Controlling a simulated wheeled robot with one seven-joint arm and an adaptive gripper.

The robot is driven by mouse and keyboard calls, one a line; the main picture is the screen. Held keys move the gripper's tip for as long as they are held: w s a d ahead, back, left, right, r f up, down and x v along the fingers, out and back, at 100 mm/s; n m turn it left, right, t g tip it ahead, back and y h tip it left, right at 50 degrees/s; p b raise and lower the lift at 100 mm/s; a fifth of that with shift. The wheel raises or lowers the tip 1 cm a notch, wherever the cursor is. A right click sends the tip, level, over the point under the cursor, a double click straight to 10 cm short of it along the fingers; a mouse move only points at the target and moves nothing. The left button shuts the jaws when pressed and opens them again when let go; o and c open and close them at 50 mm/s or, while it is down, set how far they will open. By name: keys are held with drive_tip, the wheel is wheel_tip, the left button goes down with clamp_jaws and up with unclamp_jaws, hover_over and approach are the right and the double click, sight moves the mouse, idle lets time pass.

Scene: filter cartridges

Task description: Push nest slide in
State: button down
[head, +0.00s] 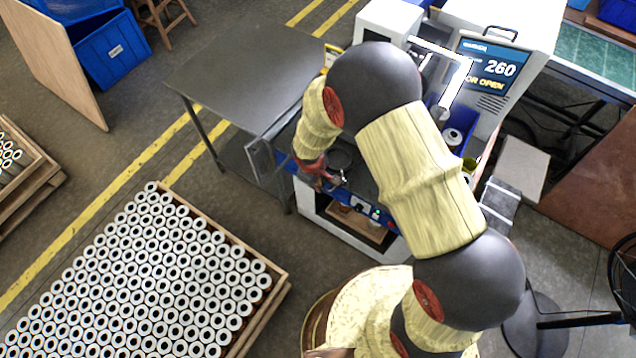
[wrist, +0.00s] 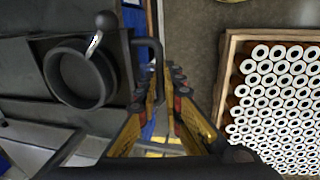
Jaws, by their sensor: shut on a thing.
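The nest, a black round cup (wrist: 82,76), sits on the dark slide plate at the left of the wrist view. It also shows in the head view (head: 341,158), just right of my gripper, partly hidden by my arm. A black bar handle (wrist: 149,48) stands at the slide's edge. My gripper (wrist: 163,82) has its yellow and black fingers either side of the handle's lower end, shut on it. In the head view my gripper (head: 321,177) is at the front of the machine. The cup looks empty.
A grey table (head: 245,70) stands at the left of the machine. A wooden crate of white-ended cartridges (head: 262,318) is on the floor at front left. A blue bin (head: 455,130) sits behind my arm.

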sight(340, 156)
drive_tip(key=shift+w, duration=0.1)
drive_tip(key=w+d, duration=0.3)
drive_tip(key=w+d+p, duration=0.1)
drive_tip(key=w+d, duration=0.1)
drive_tip(key=w, duration=0.2)
drive_tip(key=w+d+p, duration=0.1)
drive_tip(key=w+d, duration=0.2)
drive_tip(key=w, duration=0.1)
drive_tip(key=shift+d, duration=0.3)
drive_tip(key=shift+s, duration=0.1)
drive_tip(key=c, duration=2)
unclamp_jaws()
drive_tip(key=shift+o, duration=0.4)
drive_tip(key=shift+r, duration=0.1)
wheel_tip(340, 156, up, 12)
drive_tip(key=s+a, duration=0.1)
drive_tip(key=shift+s+a+f, duration=0.2)
drive_tip(key=shift+s+f, duration=0.05)
drive_tip(key=shift+s, duration=0.1)
drive_tip(key=shift+c, duration=0.4)
